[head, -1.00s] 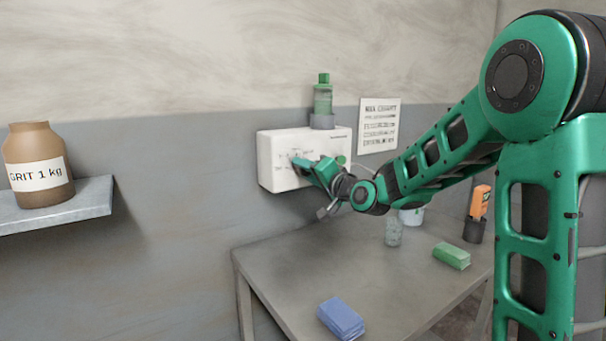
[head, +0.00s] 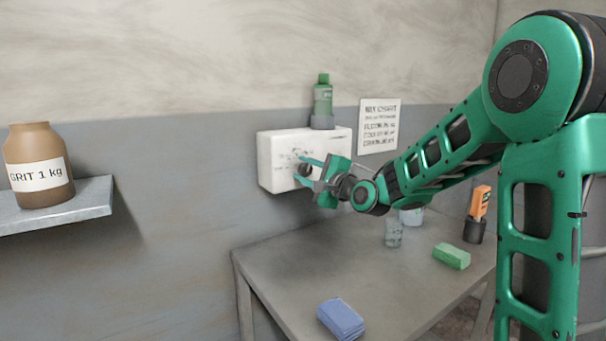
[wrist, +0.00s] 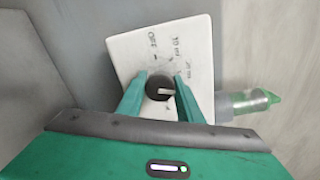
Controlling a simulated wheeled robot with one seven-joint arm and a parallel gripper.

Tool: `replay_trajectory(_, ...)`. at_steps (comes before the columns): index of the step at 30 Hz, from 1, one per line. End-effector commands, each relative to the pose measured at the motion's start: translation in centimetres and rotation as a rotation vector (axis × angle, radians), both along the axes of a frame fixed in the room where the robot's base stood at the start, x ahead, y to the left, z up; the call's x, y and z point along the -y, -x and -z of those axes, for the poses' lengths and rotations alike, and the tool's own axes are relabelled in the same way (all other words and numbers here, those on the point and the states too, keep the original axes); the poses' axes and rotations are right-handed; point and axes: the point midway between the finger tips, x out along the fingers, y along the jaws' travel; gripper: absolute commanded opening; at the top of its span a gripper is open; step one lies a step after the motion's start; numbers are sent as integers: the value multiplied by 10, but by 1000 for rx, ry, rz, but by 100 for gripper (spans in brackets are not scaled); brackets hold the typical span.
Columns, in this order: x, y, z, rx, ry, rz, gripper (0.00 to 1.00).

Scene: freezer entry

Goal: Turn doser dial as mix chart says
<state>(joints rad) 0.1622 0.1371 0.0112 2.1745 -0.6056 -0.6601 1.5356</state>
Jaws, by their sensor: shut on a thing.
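The white doser box (head: 275,160) is fixed to the wall, with a green bottle (head: 323,95) upright on top. In the wrist view the box (wrist: 135,45) carries a dark round dial (wrist: 160,87) with a pale pointer mark. Markings around it include "OFF" and what looks like "10 ml"; others are too small to read. My gripper (head: 304,168) is at the box's front, its two fingers on either side of the dial and shut on it, as the wrist view of the gripper (wrist: 161,92) shows. The mix chart (head: 379,126) hangs right of the box; its lines are too blurred to read.
A "GRIT 1 kg" jar (head: 38,165) stands on a left shelf (head: 70,208).

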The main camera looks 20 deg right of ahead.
Motion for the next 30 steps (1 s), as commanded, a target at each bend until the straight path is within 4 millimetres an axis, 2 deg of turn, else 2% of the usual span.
replay_trajectory(1, 4, 0, 6, -24, -34, 7, 10)
replay_trajectory(15, 3, 0, 7, -121, -330, 6, 10)
replay_trajectory(30, 1, 0, 6, -143, -399, 3, 10)
